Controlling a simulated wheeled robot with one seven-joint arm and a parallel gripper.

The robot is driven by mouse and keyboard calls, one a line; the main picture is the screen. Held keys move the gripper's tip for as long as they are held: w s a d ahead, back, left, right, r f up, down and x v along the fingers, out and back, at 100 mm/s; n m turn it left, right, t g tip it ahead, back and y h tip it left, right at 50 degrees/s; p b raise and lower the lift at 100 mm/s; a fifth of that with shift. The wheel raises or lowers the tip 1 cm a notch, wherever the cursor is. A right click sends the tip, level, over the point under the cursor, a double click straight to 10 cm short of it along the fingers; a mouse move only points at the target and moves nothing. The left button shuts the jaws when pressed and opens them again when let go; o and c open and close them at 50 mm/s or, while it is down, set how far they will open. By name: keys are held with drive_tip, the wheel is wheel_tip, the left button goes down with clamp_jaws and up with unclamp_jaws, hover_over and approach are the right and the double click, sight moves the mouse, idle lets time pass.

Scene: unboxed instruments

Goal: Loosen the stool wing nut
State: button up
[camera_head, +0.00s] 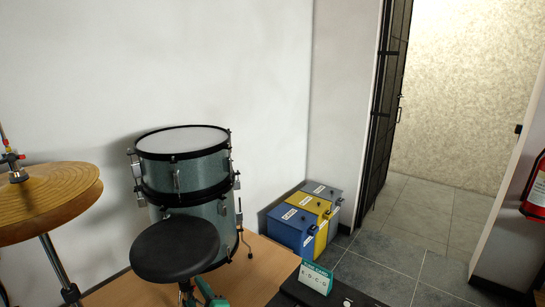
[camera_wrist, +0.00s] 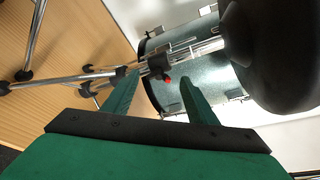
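The stool has a round black seat (camera_head: 175,248) in front of the drums in the head view. In the wrist view its dark seat (camera_wrist: 272,50) fills the upper right, and its chrome post and legs run left from it. A black collar (camera_wrist: 157,64) sits on the post, with a small red part (camera_wrist: 167,80) on it that looks like the wing nut. My gripper (camera_wrist: 160,79) is open, its two green fingers apart with the red part showing between their tips. I cannot tell whether they touch it. In the head view, part of my green gripper shows below the seat.
A drum (camera_head: 183,142) on a larger drum stands close behind the stool. Cymbals (camera_head: 50,200) are at left. Blue, yellow and grey boxes (camera_head: 290,231) stand by the wall. A dark case (camera_head: 345,295) with a green-topped sign (camera_head: 317,277) is at the bottom. Tiled floor at right is clear.

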drive_tip(key=shift+a, duration=0.15)
drive_tip(key=shift+s, duration=0.1)
drive_tip(key=shift+v, duration=2.95)
